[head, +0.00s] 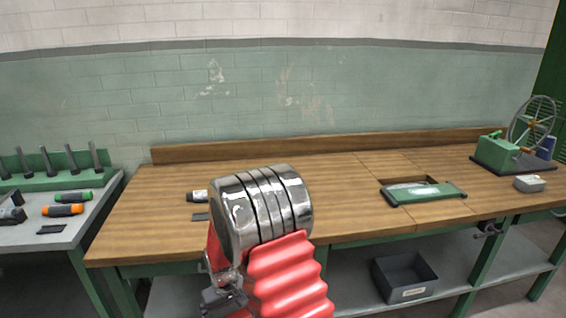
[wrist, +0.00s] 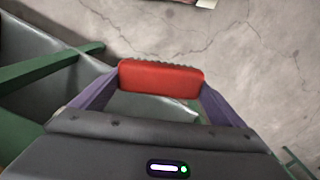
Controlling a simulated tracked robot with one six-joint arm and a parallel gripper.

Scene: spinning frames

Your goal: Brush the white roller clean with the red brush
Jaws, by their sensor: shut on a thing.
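My gripper (wrist: 161,86) shows in the wrist view, its two purple fingers shut on the ends of the red brush (wrist: 160,75). The brush lies crosswise between the fingers, with a bumpy edge on its far side. It is held over a cracked grey floor, beside green framework. In the head view my arm's metal joint and red bellows fill the lower middle, and neither the gripper nor the brush shows. I cannot make out the white roller for certain; a pale strip (head: 408,187) lies in a green frame on the wooden bench.
The wooden bench (head: 350,178) spans the head view. A wheeled green machine (head: 497,150) stands at its right end, near a small grey box (head: 529,184). A dark bin (head: 405,279) sits on the shelf below.

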